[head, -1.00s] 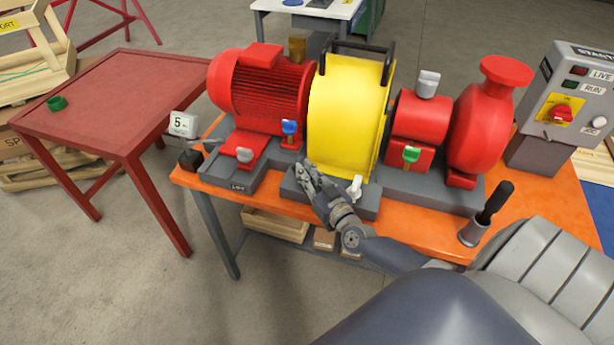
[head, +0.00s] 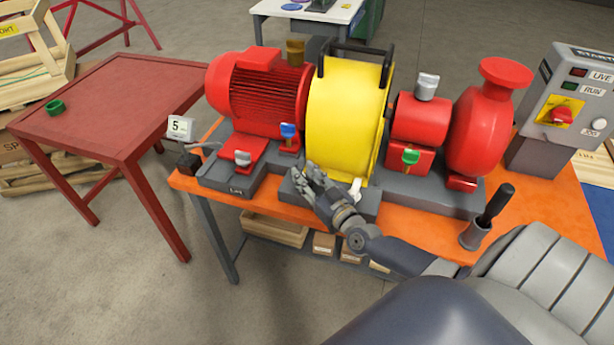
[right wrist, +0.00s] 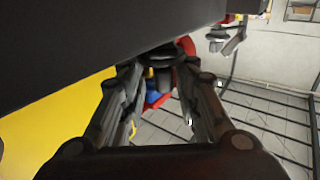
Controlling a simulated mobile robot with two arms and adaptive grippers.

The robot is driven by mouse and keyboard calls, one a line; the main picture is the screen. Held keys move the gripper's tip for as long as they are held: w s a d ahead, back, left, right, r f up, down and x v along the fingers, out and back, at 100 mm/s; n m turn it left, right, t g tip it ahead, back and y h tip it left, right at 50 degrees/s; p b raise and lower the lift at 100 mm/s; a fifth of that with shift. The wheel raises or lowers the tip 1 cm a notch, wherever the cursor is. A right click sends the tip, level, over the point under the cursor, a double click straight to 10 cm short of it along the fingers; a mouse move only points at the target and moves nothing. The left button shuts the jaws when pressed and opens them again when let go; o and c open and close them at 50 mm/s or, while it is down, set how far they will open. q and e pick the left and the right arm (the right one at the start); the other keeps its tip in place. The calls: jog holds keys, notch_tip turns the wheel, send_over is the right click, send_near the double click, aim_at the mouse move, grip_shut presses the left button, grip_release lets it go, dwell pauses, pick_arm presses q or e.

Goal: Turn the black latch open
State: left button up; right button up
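The yellow guard (head: 343,125) stands mid-skid with a black handle frame (head: 322,62) on top. My right gripper (head: 316,171) is in front of the guard's lower left part, its fingers spread apart. In the right wrist view, a dark rounded part (right wrist: 160,54) shows between the fingertips. It may be the black latch, but I cannot tell, nor whether the fingers touch it. No black latch shows clearly in the head view; the gripper may hide it. A white lever (head: 355,188) is just right of my gripper. My left gripper is out of view.
A red motor (head: 258,92) with a blue-handled valve (head: 288,131) stands left of the guard. A green lever (head: 410,157) and red pump (head: 484,130) are to the right. A black-handled tool in a cup (head: 478,232) stands at the orange bench's front edge (head: 412,240).

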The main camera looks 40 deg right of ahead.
jog(key=shift+s+a+f, duration=0.1)
jog(key=shift+a+f, duration=0.1)
jog(key=shift+f, duration=0.05)
jog(key=shift+s, duration=0.1)
jog(key=s, duration=1.1)
jog(key=shift+s, duration=0.4)
